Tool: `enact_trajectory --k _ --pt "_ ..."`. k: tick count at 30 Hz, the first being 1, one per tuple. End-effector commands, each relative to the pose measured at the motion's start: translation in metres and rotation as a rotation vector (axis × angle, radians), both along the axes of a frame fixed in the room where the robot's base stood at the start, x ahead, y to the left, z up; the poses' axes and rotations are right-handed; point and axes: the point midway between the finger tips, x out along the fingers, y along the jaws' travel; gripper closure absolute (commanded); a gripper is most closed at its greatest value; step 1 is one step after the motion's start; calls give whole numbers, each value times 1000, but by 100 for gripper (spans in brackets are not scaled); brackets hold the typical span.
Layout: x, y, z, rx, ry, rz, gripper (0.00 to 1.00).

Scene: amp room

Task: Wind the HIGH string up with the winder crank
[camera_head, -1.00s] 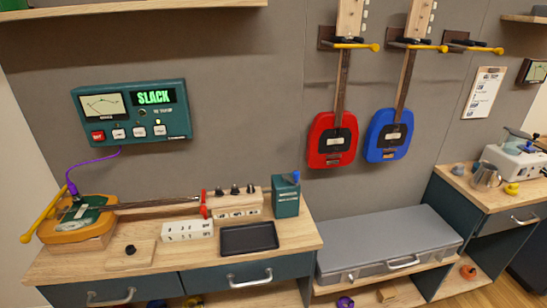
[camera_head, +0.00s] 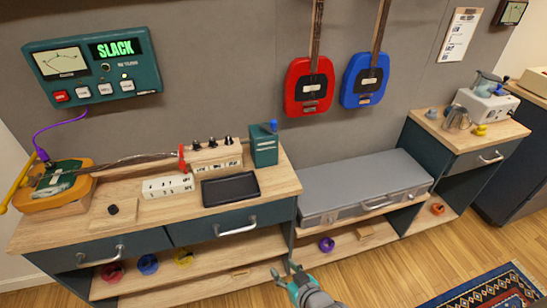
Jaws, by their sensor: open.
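An orange-and-green stringed instrument (camera_head: 55,190) lies on the left bench, its neck (camera_head: 135,165) running right to a wooden block (camera_head: 215,158) with several dark pegs on top. A red part (camera_head: 182,158) stands where the neck meets the block. I cannot tell which string is the HIGH one, and I cannot clearly identify the winder crank. A green wall box (camera_head: 92,72) reads "SLACK"; a purple cable runs from it to the instrument. My gripper (camera_head: 289,270) is open and empty at the bottom middle, low in front of the bench and apart from the instrument.
The bench (camera_head: 140,215) also holds a dark tray (camera_head: 230,189), a white marked block (camera_head: 167,187), a small board with a black knob (camera_head: 113,209) and a teal box with a blue top (camera_head: 264,147). A grey case (camera_head: 365,185) lies right. Open floor and a rug (camera_head: 490,290) are at lower right.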

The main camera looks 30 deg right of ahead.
Motion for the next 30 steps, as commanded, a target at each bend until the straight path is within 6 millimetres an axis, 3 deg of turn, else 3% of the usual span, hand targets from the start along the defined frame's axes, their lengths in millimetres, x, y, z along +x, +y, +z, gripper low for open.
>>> enact_trajectory --k 3,8,14,23,30 --pt "41 -14 9 7 16 11 50" --pt "89 -32 25 16 47 36 50" --pt "144 -58 58 20 83 76 50" --pt "210 -102 130 9 135 153 50" --pt "246 -140 206 -19 180 224 50"
